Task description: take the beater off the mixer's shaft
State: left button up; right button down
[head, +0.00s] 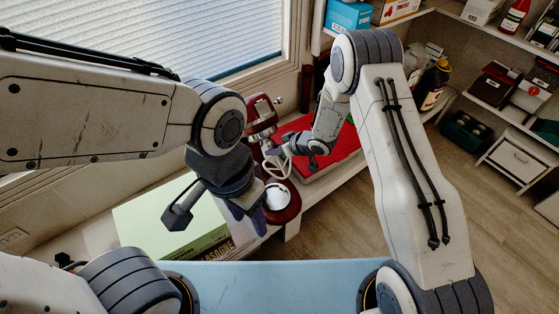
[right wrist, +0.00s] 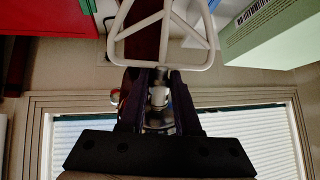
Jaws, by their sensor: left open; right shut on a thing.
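The red mixer (head: 261,122) stands on the low shelf by the window, with its head raised. Its red base holds a pale round bowl (head: 276,196). The white open-framed beater (head: 277,165) is by the mixer head; its frame also shows large in the right wrist view (right wrist: 208,42). My right gripper (head: 292,149) is shut on the beater's upper end, and its fingers also show in the right wrist view (right wrist: 158,92). They hide the joint, so I cannot tell whether the beater is still on the shaft. My left gripper (head: 249,212) is open beside the bowl.
A pale green box (head: 165,222) lies left of the bowl. A red box (head: 335,153) lies right of the mixer. Stocked shelves (head: 505,115) line the right side, with a dark bottle (head: 432,85) nearby. The window (head: 150,35) is behind.

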jog(key=shift+w+a+r+y+p, duration=0.1)
jog(key=shift+w+r+y+p, duration=0.3)
jog(key=shift+p, duration=0.5)
jog(key=shift+s+n+g+p, duration=0.1)
jog(key=shift+n+g+p, duration=0.2)
jog(key=shift+g+p, duration=0.2)
jog(key=shift+f, duration=0.1)
jog(key=shift+g+y+p, duration=0.3)
jog(key=shift+y+p, duration=0.15)
jog(key=shift+y, duration=0.05)
jog(key=shift+n, duration=0.3)
jog(key=shift+g+y, duration=0.3)
jog(key=shift+w, duration=0.2)
jog(key=shift+s+n+g+y, duration=0.1)
jog(key=shift+n+g+y, duration=0.2)
jog(key=shift+g+y, duration=0.15)
